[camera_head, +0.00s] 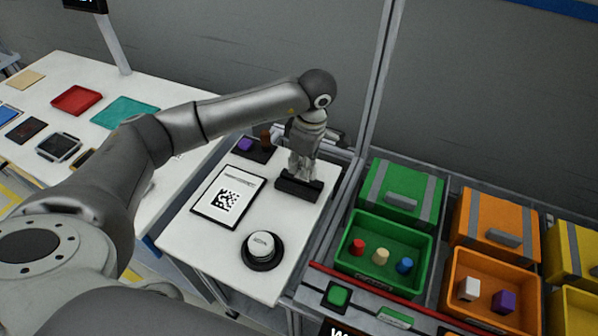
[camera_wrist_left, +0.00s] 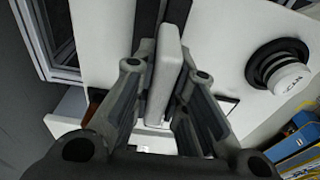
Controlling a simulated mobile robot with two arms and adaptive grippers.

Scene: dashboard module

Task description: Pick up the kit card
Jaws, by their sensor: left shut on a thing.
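My left gripper (camera_head: 303,166) points down at the black slotted holder (camera_head: 298,188) on the small white table. In the left wrist view, the kit card (camera_wrist_left: 166,72) is a pale slab seen nearly edge-on between the two fingers (camera_wrist_left: 160,95). The gripper is shut on it. In the head view the card is mostly hidden by the fingers, and I cannot tell whether it is clear of the holder. My right gripper is not in view.
On the same table are a framed sheet with a code pattern (camera_head: 227,196), a round white SCAN button (camera_head: 262,247) and a dark tray with a purple piece (camera_head: 246,145). A green bin (camera_head: 384,276) and an orange bin (camera_head: 494,303) stand to the right, past a post.

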